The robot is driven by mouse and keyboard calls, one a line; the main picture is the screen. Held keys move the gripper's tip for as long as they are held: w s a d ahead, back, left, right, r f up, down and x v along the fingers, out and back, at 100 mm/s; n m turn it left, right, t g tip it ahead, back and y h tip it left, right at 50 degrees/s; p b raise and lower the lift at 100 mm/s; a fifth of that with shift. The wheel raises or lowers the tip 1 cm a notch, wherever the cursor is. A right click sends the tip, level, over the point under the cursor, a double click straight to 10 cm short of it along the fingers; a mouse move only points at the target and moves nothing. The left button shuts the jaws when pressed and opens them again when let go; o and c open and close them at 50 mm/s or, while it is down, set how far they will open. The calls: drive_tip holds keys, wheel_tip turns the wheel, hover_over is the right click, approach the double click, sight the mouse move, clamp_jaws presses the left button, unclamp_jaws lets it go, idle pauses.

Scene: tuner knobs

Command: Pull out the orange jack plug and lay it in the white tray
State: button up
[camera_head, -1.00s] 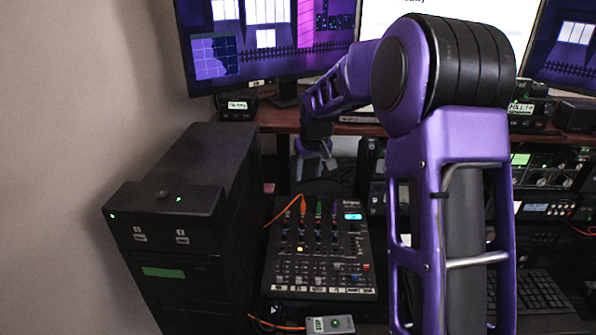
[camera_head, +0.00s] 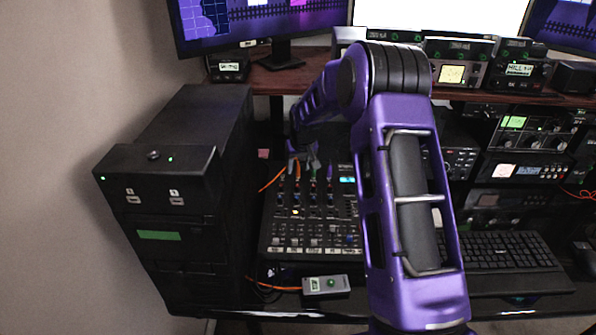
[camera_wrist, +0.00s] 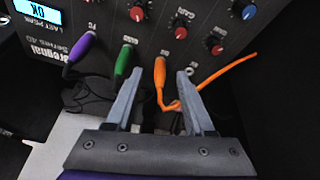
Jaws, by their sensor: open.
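The orange jack plug (camera_wrist: 160,72) stands in a socket at the edge of the mixer panel (camera_wrist: 110,50), with its orange cable looping off to the right. My gripper (camera_wrist: 159,76) is open, with one finger on each side of the plug; I cannot tell whether either finger touches it. In the head view my gripper (camera_head: 306,162) is at the mixer's far edge, partly behind my arm. A pale flat surface (camera_wrist: 58,138) shows at the lower left of the wrist view; I cannot tell whether it is the white tray.
A green plug (camera_wrist: 124,60) and a purple plug (camera_wrist: 84,48) stand left of the orange one in the wrist view. Several knobs rise from the panel. A black tower (camera_head: 190,150) stands left of the mixer, and a small grey box (camera_head: 325,285) lies before it.

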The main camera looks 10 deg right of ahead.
sight(298, 173)
drive_tip(key=shift+x, duration=1.2)
clamp_jaws()
